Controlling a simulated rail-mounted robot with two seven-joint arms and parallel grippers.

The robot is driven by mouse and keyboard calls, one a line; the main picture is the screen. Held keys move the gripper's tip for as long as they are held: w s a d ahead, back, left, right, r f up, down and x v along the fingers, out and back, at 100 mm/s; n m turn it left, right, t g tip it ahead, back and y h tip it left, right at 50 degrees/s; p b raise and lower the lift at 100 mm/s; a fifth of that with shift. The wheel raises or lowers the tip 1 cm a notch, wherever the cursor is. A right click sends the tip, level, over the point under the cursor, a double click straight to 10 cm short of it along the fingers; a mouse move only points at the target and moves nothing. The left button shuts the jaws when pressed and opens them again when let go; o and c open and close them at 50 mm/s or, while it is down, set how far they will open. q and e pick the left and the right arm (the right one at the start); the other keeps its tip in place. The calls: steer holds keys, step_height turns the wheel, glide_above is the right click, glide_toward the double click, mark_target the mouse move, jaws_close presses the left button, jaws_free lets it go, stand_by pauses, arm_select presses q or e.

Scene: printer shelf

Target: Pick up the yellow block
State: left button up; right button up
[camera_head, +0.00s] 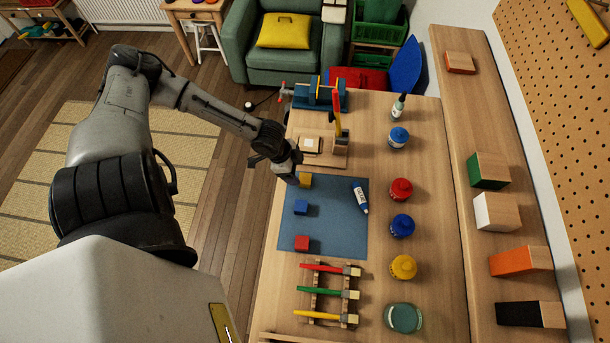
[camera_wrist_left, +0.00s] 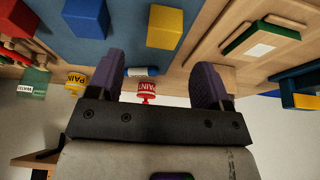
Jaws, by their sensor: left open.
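The yellow block (camera_head: 306,181) sits on the top left part of the blue mat (camera_head: 335,235), right beside my left gripper (camera_head: 291,178). In the left wrist view the yellow block (camera_wrist_left: 166,26) lies ahead of the gap between the two purple-grey fingers of my left gripper (camera_wrist_left: 152,65). Those fingers are open with nothing between them, and the block is apart from them. A blue block (camera_head: 301,207) and a red block (camera_head: 302,243) also sit on the mat, below the yellow one in the head view. My right gripper is out of view.
A glue bottle (camera_head: 360,198) lies on the mat's right side. A wooden stand (camera_head: 320,148) and blue vise (camera_head: 320,93) are beyond the mat. Bare bench lies between jars and shelf.

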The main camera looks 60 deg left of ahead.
mark_target(304, 178)
arm_select(q)
steer(key=shift+b+x, duration=0.45)
steer(key=shift+x, duration=3.4)
steer(key=shift+w+a+r, duration=0.1)
steer(key=shift+w+a, duration=0.05)
steer(key=shift+c, duration=0.3)
steer(key=c, duration=0.9)
